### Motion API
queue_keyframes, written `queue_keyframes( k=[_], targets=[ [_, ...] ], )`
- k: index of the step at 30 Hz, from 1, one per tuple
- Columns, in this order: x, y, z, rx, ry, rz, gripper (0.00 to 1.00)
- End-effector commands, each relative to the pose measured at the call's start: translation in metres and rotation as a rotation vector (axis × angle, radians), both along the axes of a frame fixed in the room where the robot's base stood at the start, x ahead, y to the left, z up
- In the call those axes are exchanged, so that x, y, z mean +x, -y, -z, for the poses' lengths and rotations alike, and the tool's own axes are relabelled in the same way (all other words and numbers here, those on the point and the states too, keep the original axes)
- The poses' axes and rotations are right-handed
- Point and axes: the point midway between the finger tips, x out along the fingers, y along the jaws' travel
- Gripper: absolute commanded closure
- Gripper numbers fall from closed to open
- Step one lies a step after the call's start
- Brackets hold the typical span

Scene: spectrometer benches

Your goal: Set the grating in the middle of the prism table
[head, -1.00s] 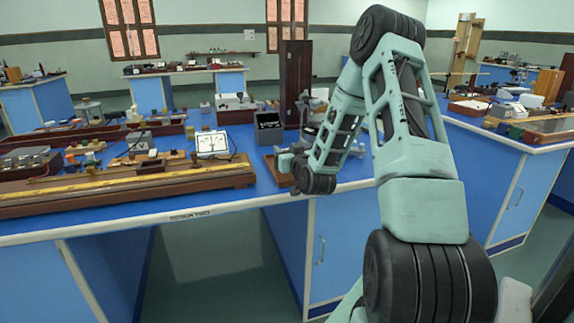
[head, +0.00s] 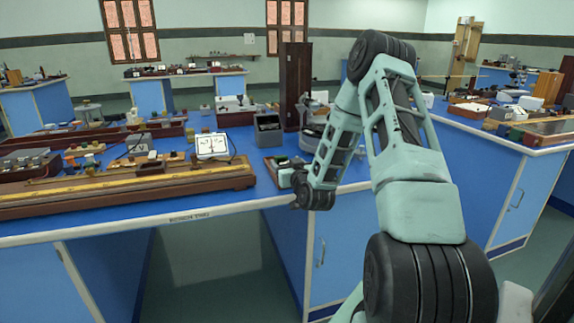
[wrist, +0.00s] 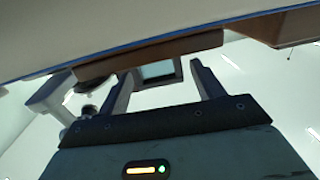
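My gripper (wrist: 163,80) is open in the wrist view, its two fingers spread apart. Between and beyond the fingertips is a small dark square frame with a pale greenish pane (wrist: 158,70); it may be the grating, but I cannot tell for sure. It does not look clamped. In the head view my gripper (head: 286,178) is low at the bench's front edge, beside a small brown tray (head: 270,166) with something green in it. The spectrometer (head: 314,131) stands just behind, partly hidden by my arm. Its prism table cannot be made out.
A dark open box (head: 268,128) and a tall dark wooden post (head: 295,85) stand behind the tray. A white-faced meter (head: 212,146) and a long wooden metre bridge (head: 120,190) fill the bench to the left. The bench edge is close above the gripper in the wrist view.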

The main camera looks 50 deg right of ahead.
Motion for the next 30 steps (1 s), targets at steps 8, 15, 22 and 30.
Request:
queue_keyframes(
  k=[8,15,22,30],
  targets=[
    [-0.008,-0.004,0.003,0.001,-0.003,0.0,0.33],
    [-0.054,-0.028,0.002,0.001,-0.004,-0.001,0.33],
    [-0.093,-0.048,-0.006,0.005,-0.003,0.0,0.33],
    [-0.106,-0.054,-0.007,0.004,-0.004,-0.001,0.33]
  ],
)
